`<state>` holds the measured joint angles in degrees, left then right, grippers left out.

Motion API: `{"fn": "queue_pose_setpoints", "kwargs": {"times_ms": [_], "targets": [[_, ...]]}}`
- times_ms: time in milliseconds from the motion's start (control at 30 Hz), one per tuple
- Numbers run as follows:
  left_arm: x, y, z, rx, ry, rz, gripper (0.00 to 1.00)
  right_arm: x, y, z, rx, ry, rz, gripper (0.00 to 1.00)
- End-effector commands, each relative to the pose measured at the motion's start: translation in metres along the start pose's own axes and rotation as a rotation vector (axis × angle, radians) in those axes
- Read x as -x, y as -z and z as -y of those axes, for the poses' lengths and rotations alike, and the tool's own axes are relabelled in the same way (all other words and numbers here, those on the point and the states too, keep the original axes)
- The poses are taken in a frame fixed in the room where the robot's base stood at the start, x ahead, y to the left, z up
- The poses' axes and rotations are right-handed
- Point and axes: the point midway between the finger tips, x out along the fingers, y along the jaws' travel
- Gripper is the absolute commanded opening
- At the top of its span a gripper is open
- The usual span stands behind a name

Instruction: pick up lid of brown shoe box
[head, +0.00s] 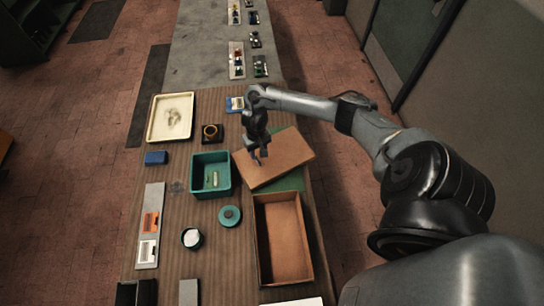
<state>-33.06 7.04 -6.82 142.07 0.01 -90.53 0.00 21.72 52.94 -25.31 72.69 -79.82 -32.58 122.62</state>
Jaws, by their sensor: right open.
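The brown lid (279,163) lies tilted at an angle on the table behind the open brown shoe box (284,240), partly over a green surface. The box is open at the top and looks empty. My right gripper (258,161) is open and points down at the left part of the lid, with its fingertips close to the lid's surface or edge. I cannot tell whether they touch it. Nothing shows between the fingers. My left gripper is not in view.
A teal open box (211,191) with a small item inside stands just left of the lid. A round teal lid (230,216), a white-topped cup (191,238), a cream tray (170,133) and a blue block (155,158) are on the wooden table (215,260).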

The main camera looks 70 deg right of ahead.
Motion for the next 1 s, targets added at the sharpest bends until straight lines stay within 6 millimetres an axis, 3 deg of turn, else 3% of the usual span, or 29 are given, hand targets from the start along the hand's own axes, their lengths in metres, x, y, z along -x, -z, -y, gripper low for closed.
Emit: {"fn": "queue_pose_setpoints", "kwargs": {"times_ms": [367, 700, 1000], "targets": [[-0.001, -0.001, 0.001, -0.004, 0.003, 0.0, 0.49, -0.027, 0.0, 0.0, 0.0, -0.001, 0.001, 0.43], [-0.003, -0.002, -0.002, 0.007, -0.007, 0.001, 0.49, -0.066, 0.002, 0.001, 0.001, 0.0, -0.001, 0.43], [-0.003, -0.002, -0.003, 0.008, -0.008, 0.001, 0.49, -0.069, 0.002, 0.001, 0.002, -0.001, -0.002, 0.43]]}}
